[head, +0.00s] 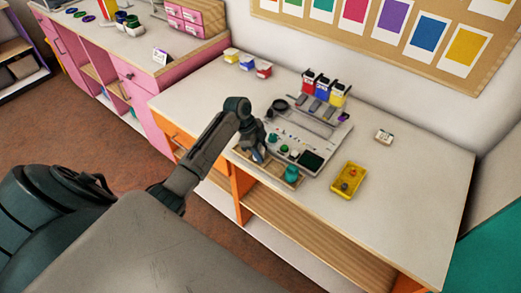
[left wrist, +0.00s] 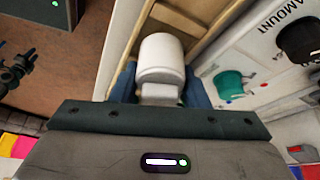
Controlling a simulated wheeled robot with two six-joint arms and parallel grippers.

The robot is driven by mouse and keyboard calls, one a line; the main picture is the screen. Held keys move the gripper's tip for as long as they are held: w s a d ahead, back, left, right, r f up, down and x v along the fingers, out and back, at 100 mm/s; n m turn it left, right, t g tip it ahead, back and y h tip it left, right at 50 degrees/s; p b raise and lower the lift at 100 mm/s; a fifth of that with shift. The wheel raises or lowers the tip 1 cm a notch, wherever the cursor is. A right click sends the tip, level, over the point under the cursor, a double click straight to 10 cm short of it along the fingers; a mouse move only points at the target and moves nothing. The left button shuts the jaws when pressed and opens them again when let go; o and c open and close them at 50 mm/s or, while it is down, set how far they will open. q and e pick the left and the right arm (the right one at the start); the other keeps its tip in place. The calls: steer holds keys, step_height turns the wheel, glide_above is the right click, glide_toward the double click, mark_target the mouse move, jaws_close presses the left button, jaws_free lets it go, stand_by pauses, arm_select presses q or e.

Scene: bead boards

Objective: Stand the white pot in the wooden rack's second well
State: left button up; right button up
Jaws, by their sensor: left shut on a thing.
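My left gripper (head: 258,155) is over the left part of the wooden rack (head: 274,171) at the table's front edge. In the left wrist view, its blue fingers (left wrist: 161,90) are shut on the white pot (left wrist: 162,58). The rack (left wrist: 208,50) shows right behind the pot, with its pale rails and dividers. I cannot tell whether the pot is inside a well or just above it. In the head view the gripper hides the pot. A teal pot (head: 291,173) stands at the rack's right end. My right gripper is not in view.
Behind the rack is a grey-white panel (head: 304,131) with small knobs and a dark screen. A yellow tray (head: 348,180) stands to the right. Red, blue and yellow containers (head: 325,87) stand at the back. The table's right part is mostly clear.

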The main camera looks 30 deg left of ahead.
arm_select(q)
steer(key=shift+f, duration=0.3)
stand_by(0.5)
steer(key=o, duration=1.1)
steer(key=shift+o, duration=1.1)
steer(key=shift+s+r, duration=0.1)
steer(key=shift+r, duration=0.05)
steer(key=shift+c, duration=0.4)
steer(key=shift+r, duration=0.1)
